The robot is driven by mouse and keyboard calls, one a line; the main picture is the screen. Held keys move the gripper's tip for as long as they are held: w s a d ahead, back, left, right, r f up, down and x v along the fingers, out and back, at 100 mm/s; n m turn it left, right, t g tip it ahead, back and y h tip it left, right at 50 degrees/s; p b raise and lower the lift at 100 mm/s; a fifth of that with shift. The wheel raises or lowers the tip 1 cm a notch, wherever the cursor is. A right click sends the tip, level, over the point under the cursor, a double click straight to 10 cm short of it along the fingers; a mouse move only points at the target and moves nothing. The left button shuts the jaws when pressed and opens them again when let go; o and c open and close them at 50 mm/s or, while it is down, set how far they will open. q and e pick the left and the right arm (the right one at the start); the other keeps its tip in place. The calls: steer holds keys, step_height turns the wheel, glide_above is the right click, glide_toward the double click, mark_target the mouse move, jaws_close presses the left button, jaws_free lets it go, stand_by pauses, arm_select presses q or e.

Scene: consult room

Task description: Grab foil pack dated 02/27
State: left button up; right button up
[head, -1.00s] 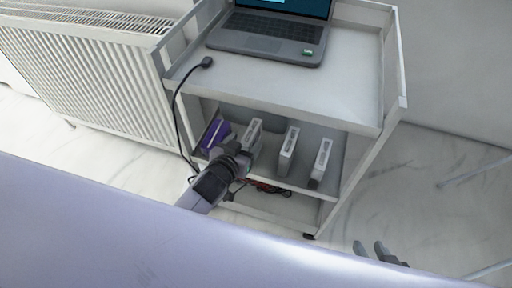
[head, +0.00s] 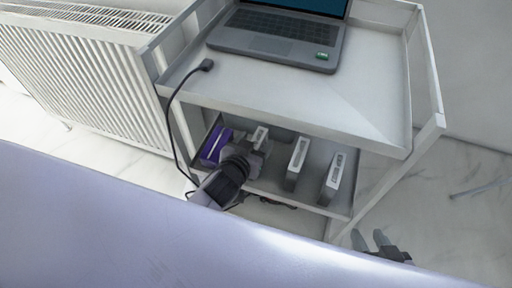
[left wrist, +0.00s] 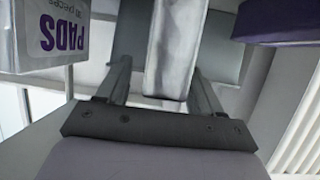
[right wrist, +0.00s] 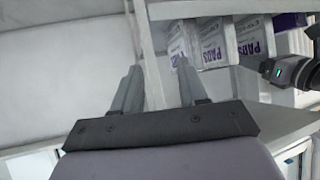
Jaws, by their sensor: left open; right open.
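Several upright packs stand on the cart's lower shelf in the head view: a purple one (head: 215,146), a white one (head: 260,135), another white one (head: 298,158) and a white one at the right (head: 334,176). No date is readable, so I cannot tell which is 02/27. My left gripper (head: 256,153) is open at the second pack from the left. In the left wrist view a pale pack (left wrist: 176,45) stands between the open fingers; contact is unclear. A "PADS" pack (left wrist: 48,42) is beside them. My right gripper (head: 369,238) is open and empty, low at the right.
The white cart (head: 290,103) carries a laptop (head: 275,38) and a black cable (head: 207,65) on top. A radiator (head: 90,70) stands at the left. The cart's top deck overhangs the shelf. Floor shows at the right.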

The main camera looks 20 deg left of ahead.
arm_select(q)
steer(key=shift+w+f, duration=0.2)
steer(key=shift+w, duration=0.25)
steer(key=shift+d, duration=0.1)
steer(key=shift+s, duration=0.1)
jaws_close()
steer(key=shift+r, duration=0.2)
